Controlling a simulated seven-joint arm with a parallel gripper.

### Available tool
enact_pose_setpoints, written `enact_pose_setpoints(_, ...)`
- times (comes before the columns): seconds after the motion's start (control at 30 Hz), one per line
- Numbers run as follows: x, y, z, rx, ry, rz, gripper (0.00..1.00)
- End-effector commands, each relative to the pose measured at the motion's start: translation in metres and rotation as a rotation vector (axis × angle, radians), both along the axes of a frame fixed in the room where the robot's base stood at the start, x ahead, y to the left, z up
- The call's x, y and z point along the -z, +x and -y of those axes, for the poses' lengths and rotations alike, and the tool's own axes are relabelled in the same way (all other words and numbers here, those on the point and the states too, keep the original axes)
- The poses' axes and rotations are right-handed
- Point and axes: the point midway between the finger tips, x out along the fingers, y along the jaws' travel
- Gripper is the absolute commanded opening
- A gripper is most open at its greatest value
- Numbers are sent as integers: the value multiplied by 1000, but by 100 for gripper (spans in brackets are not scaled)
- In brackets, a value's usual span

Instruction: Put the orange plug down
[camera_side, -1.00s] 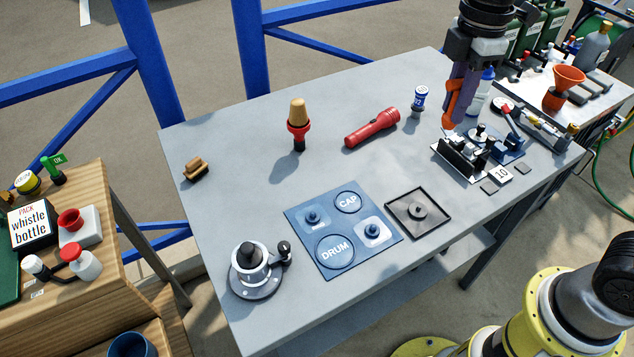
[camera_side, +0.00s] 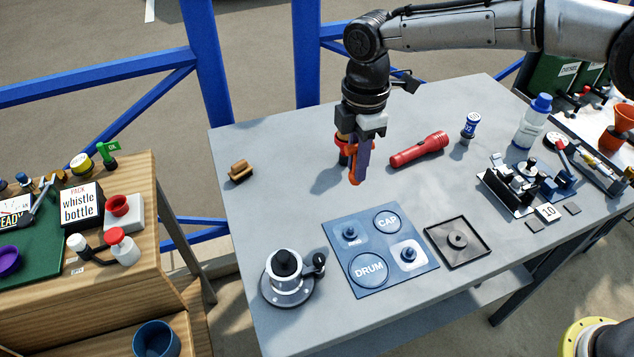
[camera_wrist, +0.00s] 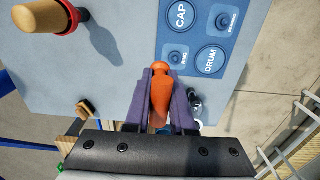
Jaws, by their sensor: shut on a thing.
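The orange plug (camera_wrist: 161,92) is held lengthwise between the purple fingers of my gripper (camera_wrist: 160,78) in the wrist view. In the side view my gripper (camera_side: 357,174) is over the back middle of the grey table, with an orange bit of the plug (camera_side: 354,180) showing at its fingertips. The fingers hide most of it there. The plug looks to be above the table, but the exact gap is hard to tell. A blue mat (camera_side: 340,228) marked CAP and DRUM lies in front of the gripper, with a black square tray (camera_side: 435,235) to its right.
A red flashlight (camera_side: 418,150) lies to the right. A round metal fixture (camera_side: 287,280) stands front left, and a small brown block (camera_side: 240,172) back left.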

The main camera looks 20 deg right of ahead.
Motion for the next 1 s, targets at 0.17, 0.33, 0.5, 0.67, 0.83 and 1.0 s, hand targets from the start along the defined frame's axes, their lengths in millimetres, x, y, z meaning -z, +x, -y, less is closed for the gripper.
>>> enact_pose_setpoints(0.17, 15, 29, -17, 1, 0, 0, 0)
enact_pose_setpoints(0.33, 42, 51, -30, 1, -1, -2, 0)
enact_pose_setpoints(0.5, 63, 68, -39, 1, 0, 0, 0)
enact_pose_setpoints(0.67, 70, 73, -42, 1, 0, 0, 0)
enact_pose_setpoints(0.83, 80, 79, -46, 1, -1, -1, 0)
enact_pose_setpoints(1.0, 104, 77, -45, 1, -1, -3, 0)
